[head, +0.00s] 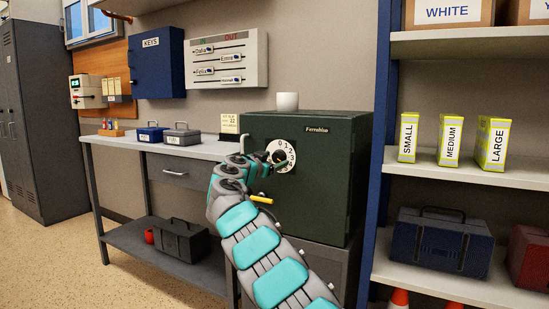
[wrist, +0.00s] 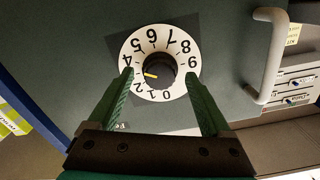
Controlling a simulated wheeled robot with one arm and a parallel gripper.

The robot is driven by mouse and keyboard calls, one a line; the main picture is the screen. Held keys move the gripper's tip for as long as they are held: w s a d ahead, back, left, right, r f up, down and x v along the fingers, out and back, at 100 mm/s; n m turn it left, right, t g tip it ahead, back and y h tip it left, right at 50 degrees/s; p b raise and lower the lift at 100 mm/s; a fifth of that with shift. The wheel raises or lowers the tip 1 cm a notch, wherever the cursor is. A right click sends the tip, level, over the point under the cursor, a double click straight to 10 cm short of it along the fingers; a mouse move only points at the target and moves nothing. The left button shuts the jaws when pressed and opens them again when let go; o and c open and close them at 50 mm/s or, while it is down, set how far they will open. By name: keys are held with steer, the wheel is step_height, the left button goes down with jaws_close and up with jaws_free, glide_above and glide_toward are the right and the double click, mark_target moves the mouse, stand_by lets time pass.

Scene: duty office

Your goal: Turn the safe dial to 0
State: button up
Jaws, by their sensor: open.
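The dark green safe (head: 310,185) stands on a grey stand beside the bench. Its white numbered dial (head: 282,157) is partly hidden by my arm in the head view. The dial (wrist: 138,50) appears upside down in the wrist view, with 0 near the bottom. Its dark knob (wrist: 163,70) carries a yellow pointer mark (wrist: 151,75), turned left and slightly down, towards the side between 2 and 4. My gripper (wrist: 161,78) is open, facing the dial. One finger is on each side of the knob in the picture, with gaps; the left finger covers some numerals.
The safe's handle (wrist: 267,55) stands out right of the dial in the wrist view. A white mug (head: 287,102) is on top of the safe. A blue shelf post (head: 378,150) stands close at the right. The bench (head: 215,149) is at the left.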

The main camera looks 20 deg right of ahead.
steer(key=shift+w+d, duration=0.15)
steer(key=shift+d, duration=0.1)
steer(key=shift+c, duration=0.4)
jaws_close()
